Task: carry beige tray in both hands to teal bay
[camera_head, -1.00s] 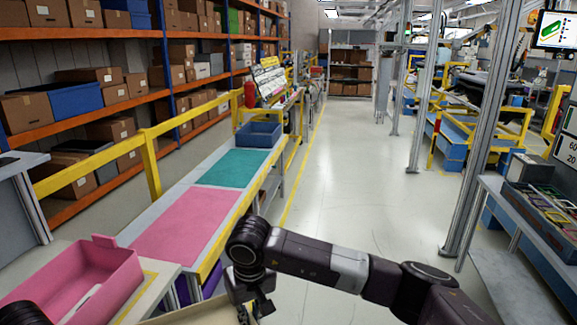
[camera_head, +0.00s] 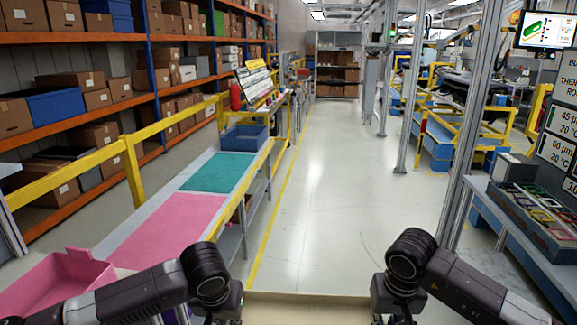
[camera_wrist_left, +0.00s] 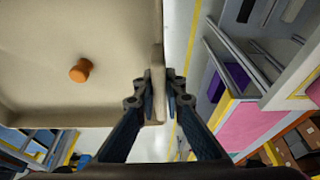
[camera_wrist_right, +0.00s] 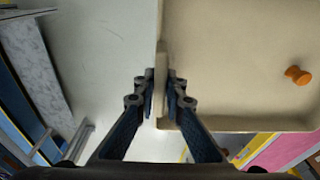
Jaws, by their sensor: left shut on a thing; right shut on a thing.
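The beige tray (camera_head: 300,299) shows only as a rim strip at the bottom of the head view, between my two arms. My left gripper (camera_wrist_left: 161,97) is shut on one side wall of the tray (camera_wrist_left: 60,45). My right gripper (camera_wrist_right: 161,97) is shut on the opposite wall of the tray (camera_wrist_right: 235,60). A small orange cylindrical thing (camera_wrist_left: 80,70) is inside the tray; it shows in the right wrist view too (camera_wrist_right: 298,75). The teal bay (camera_head: 218,172) is a flat teal area on the long bench at left, ahead of the tray and apart from it.
A pink area (camera_head: 168,228) lies nearer on the same bench, and a blue bin (camera_head: 244,138) stands beyond the teal area. A pink bin (camera_head: 60,285) is at lower left. A yellow rail (camera_head: 80,168) runs behind the bench. The aisle floor (camera_head: 320,190) ahead is clear.

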